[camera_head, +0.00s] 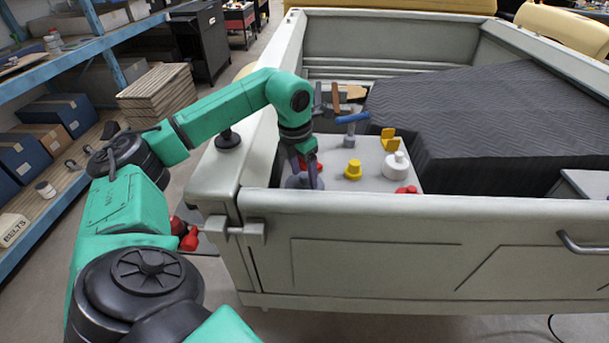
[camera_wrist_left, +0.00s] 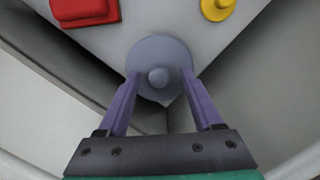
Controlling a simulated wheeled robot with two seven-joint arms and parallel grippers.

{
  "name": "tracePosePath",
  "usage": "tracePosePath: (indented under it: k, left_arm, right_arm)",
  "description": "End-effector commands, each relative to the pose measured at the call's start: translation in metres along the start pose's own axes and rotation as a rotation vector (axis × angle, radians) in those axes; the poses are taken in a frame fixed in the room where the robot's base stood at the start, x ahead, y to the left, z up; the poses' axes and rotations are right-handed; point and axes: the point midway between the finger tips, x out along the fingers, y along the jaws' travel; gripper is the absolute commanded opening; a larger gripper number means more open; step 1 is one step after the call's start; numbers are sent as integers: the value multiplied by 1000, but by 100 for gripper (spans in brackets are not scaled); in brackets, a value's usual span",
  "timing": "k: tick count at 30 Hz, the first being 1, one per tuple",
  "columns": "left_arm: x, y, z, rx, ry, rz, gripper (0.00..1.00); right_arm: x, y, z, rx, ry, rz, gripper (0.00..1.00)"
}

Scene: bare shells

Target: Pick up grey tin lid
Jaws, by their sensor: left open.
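The grey tin lid (camera_wrist_left: 158,52) is a round grey disc with a small knob in its middle. It lies on the light grey surface (camera_wrist_left: 125,40) near that surface's corner. In the head view the lid (camera_head: 303,182) shows partly, behind the truck bed's wall and my gripper. My left gripper (camera_wrist_left: 160,84) is open, with its two purple fingers on either side of the lid's knob, over or beside the disc. I cannot tell whether they touch it. In the head view the left gripper (camera_head: 308,178) points down at the lid. My right gripper is not in view.
A red object (camera_wrist_left: 85,10) and a yellow knobbed piece (camera_wrist_left: 217,8) lie close by; the yellow piece (camera_head: 353,170) also shows in the head view. A white round container (camera_head: 396,165), a blue-handled hammer (camera_head: 351,122) and the bed's front wall (camera_head: 420,220) are near.

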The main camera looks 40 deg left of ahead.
Motion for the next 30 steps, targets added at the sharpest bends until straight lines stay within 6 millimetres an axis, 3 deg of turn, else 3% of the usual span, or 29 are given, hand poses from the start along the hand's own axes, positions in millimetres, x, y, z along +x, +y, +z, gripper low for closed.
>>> tracePosePath:
  k: [1,6,16,20,23,30]
  left_arm:
    - [0,0,0,0,0,0,67]
    - [0,0,0,0,0,0,2]
    - [-2,0,1,0,-1,0,0]
    - [-11,0,3,0,-4,0,0]
    - [-30,0,6,0,-7,-1,0]
    - [-126,-1,21,1,-11,-1,0]
  right_arm:
    - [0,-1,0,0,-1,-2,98]
    - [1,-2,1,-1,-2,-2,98]
    - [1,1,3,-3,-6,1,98]
    - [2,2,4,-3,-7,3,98]
    - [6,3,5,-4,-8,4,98]
    - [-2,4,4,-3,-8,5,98]
